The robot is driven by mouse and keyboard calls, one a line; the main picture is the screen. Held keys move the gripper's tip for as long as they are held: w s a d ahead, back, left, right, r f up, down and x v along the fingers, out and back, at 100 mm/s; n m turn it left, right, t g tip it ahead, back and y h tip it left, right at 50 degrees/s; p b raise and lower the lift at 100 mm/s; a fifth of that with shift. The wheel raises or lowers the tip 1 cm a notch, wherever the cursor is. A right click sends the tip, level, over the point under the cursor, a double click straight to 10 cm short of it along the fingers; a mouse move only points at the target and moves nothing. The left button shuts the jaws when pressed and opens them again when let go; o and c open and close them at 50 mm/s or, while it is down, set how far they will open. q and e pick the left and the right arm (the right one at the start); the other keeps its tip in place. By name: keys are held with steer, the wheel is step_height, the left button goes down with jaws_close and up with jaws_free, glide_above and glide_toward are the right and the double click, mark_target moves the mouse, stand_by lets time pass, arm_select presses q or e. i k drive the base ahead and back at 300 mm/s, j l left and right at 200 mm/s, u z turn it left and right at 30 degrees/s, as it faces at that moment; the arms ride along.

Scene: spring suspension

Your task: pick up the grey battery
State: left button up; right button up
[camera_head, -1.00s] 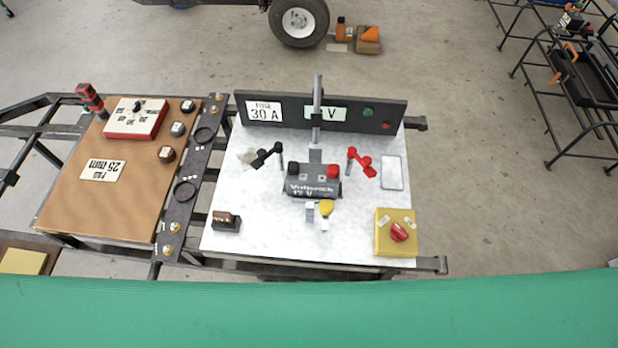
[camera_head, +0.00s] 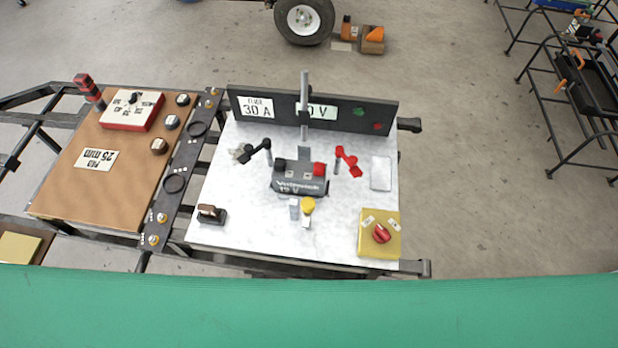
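The grey battery (camera_head: 300,186) stands on the white board (camera_head: 245,228) near its middle. It has a black terminal cap on its left, a red one on its right, and white lettering with "12 V" on its front. A black clamp (camera_head: 257,152) is to its left and a red clamp (camera_head: 347,160) to its right, both apart from it. A grey upright post (camera_head: 304,100) rises behind it. Neither of my grippers is in view.
A yellow box with a red knob (camera_head: 380,234) is at the board's front right. A small switch (camera_head: 211,214) is at front left. A yellow-topped piece (camera_head: 308,206) stands before the battery. A black panel (camera_head: 345,112) closes the back. A brown board (camera_head: 75,180) is left.

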mark_target(299, 178)
steer(key=l+u, duration=0.15)
steer(key=l, duration=0.35)
steer(key=k+l+u, duration=0.15)
steer(key=l, duration=0.3)
steer(key=l+u, duration=0.15)
steer(key=l, duration=0.35)
